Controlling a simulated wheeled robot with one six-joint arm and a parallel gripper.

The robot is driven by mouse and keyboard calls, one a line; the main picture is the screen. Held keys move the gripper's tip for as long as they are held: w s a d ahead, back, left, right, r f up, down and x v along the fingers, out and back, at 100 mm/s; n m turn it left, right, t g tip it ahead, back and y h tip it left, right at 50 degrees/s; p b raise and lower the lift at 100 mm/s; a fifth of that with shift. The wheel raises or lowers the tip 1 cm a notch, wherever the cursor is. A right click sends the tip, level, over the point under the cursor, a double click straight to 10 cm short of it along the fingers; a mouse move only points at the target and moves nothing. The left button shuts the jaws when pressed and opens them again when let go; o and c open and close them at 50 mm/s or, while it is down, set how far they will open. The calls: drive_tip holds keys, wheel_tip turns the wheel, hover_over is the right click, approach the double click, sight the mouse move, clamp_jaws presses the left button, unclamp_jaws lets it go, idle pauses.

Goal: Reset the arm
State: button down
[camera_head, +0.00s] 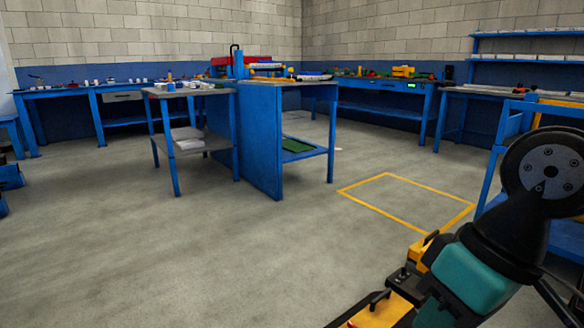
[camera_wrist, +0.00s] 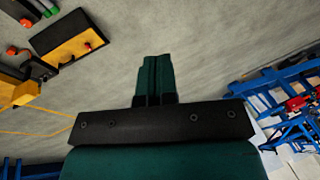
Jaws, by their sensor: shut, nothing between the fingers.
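My gripper (camera_wrist: 154,80) shows in the wrist view, its two teal fingers pressed together with nothing between them. Grey floor lies beyond the fingertips. In the head view my arm, with a black joint and a teal link, fills the lower right. The gripper's fingers cannot be made out in the head view.
A blue workbench pair (camera_head: 262,140) stands mid-room, with blue benches (camera_head: 385,98) along the walls. A blue rack (camera_head: 497,150) stands close behind my arm at the right. A yellow floor outline (camera_head: 385,209) marks open floor. The grey floor (camera_head: 200,250) at centre left is clear.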

wheel_tip(320, 180, up, 38)
drive_tip(key=s+n+p, duration=0.1)
drive_tip(key=s+p, duration=0.1)
drive_tip(key=p, duration=3.6)
drive_tip(key=shift+s, duration=0.2)
drive_tip(key=shift+d, duration=0.1)
